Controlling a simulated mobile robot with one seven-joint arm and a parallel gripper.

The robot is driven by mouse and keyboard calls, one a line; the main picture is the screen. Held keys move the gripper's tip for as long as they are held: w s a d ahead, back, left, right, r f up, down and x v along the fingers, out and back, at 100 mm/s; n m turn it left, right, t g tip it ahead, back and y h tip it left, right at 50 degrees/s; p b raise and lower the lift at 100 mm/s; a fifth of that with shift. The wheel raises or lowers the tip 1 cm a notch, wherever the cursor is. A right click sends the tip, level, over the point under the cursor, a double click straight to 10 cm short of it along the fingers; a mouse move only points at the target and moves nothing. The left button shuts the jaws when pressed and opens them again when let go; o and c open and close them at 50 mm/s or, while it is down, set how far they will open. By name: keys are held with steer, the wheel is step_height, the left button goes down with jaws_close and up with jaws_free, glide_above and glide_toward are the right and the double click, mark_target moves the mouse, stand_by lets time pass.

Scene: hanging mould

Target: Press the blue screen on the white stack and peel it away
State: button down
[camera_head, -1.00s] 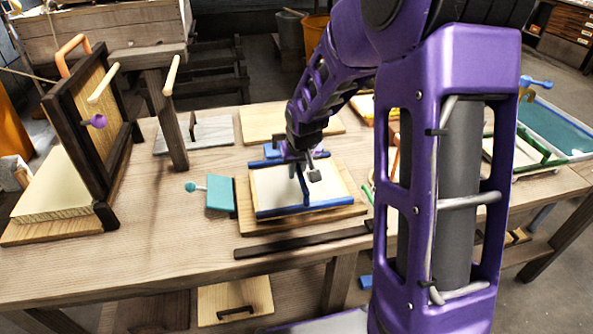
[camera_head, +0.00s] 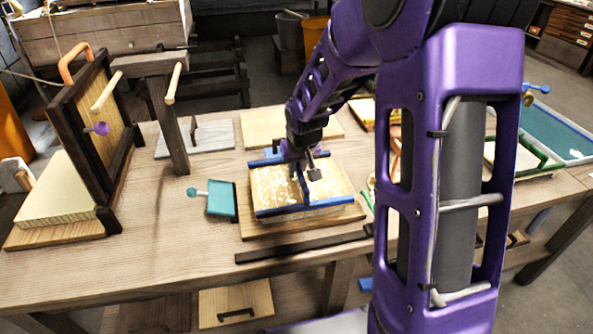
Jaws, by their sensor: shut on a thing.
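The blue screen (camera_head: 280,211) is a blue-edged frame with a crossbar, lying over a wooden board on the bench. Inside it the surface of the white stack (camera_head: 272,185) shows as patchy white and tan. I cannot tell whether the screen touches the stack or sits just above it. My gripper (camera_head: 303,171) is over the middle of the screen, shut on its blue bar. The fingertips are small and partly hidden by my wrist.
A teal block with a knobbed handle (camera_head: 222,199) stands left of the board. A dark strip (camera_head: 290,247) lies in front. A dark upright frame (camera_head: 85,135) and post (camera_head: 168,122) stand at left.

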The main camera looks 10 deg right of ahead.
steer(key=shift+r+p, duration=2.7)
steer(key=shift+r, duration=1.05)
steer(key=shift+s+f, duration=0.1)
steer(key=shift+f, duration=0.1)
